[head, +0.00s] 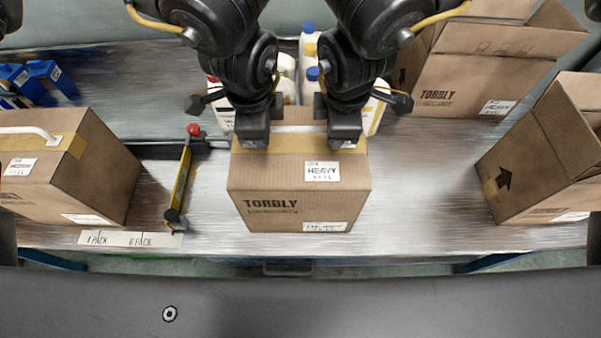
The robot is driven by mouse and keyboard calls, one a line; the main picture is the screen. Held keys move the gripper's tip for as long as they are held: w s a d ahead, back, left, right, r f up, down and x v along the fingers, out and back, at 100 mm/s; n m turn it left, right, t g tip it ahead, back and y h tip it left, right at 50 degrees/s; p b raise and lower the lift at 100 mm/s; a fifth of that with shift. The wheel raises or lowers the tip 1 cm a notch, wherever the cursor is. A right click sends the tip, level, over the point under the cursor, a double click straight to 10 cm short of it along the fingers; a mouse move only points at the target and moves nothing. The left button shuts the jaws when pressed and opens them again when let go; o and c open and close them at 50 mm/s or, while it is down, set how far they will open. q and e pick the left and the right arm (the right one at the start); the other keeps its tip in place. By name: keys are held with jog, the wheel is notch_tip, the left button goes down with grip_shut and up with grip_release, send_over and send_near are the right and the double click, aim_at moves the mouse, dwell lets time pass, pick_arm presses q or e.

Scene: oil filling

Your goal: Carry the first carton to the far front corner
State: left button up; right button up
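A closed brown carton (290,205) marked TORBLY, with a HEAVY label, stands upright at the middle of the metal bench. A white handle strip (300,129) runs across its top. My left gripper (254,132) is at the left end of this strip and my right gripper (345,130) at the right end. Both point down at the carton's top; the fingers hide whether they are closed on the handle. Another closed carton (100,160) with a white handle (30,131) stands at the left. Which one is the first carton is not marked.
White bottles (309,45) with blue and red caps stand behind the middle carton. Open cartons stand at the back right (450,80) and right (535,150). A yellow bar tool (180,182) lies left of the middle carton. Blue items (45,72) sit back left. Bench right of the middle carton is clear.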

pick_arm(q)
jog(key=shift+c, duration=0.2)
grip_shut()
pick_arm(e)
grip_shut()
pick_arm(q)
jog(key=shift+r, duration=0.1)
pick_arm(e)
jog(key=shift+r, duration=0.1)
dwell(0.6)
